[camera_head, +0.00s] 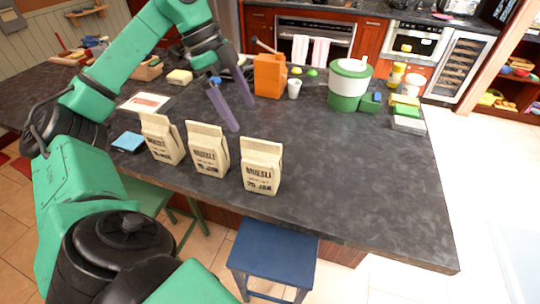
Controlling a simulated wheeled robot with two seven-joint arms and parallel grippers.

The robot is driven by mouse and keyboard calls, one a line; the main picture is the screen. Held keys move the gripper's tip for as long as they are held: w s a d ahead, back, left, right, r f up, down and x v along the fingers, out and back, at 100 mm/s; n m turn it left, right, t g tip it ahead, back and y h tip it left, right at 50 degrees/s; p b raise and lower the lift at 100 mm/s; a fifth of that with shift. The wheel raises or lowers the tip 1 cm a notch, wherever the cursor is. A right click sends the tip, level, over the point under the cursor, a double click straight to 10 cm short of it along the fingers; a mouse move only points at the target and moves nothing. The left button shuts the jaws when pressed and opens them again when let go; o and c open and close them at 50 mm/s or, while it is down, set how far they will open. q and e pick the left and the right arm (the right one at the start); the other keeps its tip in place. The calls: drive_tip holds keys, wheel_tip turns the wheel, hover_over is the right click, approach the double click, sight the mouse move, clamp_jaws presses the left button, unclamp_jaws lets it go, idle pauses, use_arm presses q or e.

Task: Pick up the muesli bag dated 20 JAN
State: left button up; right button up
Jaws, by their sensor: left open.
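Three beige muesli bags stand upright in a row near the front edge of the dark counter (350,190). The right bag (262,166) has print that reads like 20 JAN. The middle bag (208,149) and the left bag (162,138) also say MUESLI, but their dates are too small to read. My left gripper (229,113) is above the counter, behind the middle bag, with its two purple fingers apart and nothing between them. It does not touch any bag. My right gripper is not in view.
An orange container (270,76), a small white cup (294,88) and a green and white canister (349,84) stand farther back. A blue item (128,142) lies left of the bags. A blue stool (274,252) stands below the front edge. The counter right of the bags is clear.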

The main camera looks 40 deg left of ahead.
use_arm(q)
drive_tip(key=b, duration=0.2)
hover_over(263, 150)
drive_tip(key=a, duration=0.3)
drive_tip(key=f, duration=0.3)
drive_tip(key=s+f, duration=0.1)
drive_tip(key=f, duration=0.1)
drive_tip(key=shift+f, duration=0.3)
drive_tip(key=x, duration=0.9)
drive_tip(key=shift+w+d+r, duration=0.15)
drive_tip(key=shift+w, duration=0.1)
drive_tip(key=shift+r, duration=0.1)
clamp_jaws()
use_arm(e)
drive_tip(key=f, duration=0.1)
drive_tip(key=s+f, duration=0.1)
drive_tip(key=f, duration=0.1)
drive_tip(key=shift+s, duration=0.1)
